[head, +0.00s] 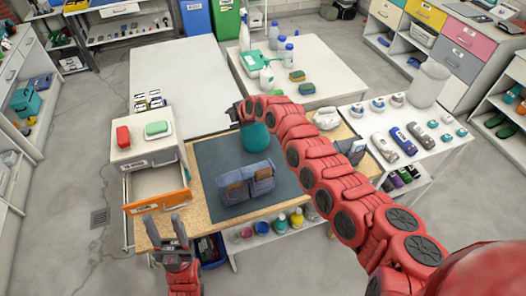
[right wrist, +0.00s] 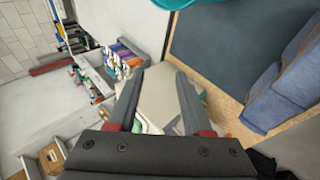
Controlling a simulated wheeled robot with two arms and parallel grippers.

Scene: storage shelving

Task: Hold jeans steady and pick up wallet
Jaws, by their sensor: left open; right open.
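The folded blue jeans (head: 247,187) lie on a dark mat (head: 212,158). They also show at the right edge of the right wrist view (right wrist: 285,95). My left gripper (head: 164,227) is open and empty, left of the jeans and in front of the orange drawer. My right gripper (right wrist: 160,88) is open and empty in its wrist view, to the left of the jeans there.
A teal object (head: 255,140) sits behind the jeans by the right arm's end. An open orange-front drawer (head: 158,202) juts out at left, under a top with red and green items. A white table (head: 440,128) with rolled items stands at right. Bottles stand on a lower shelf.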

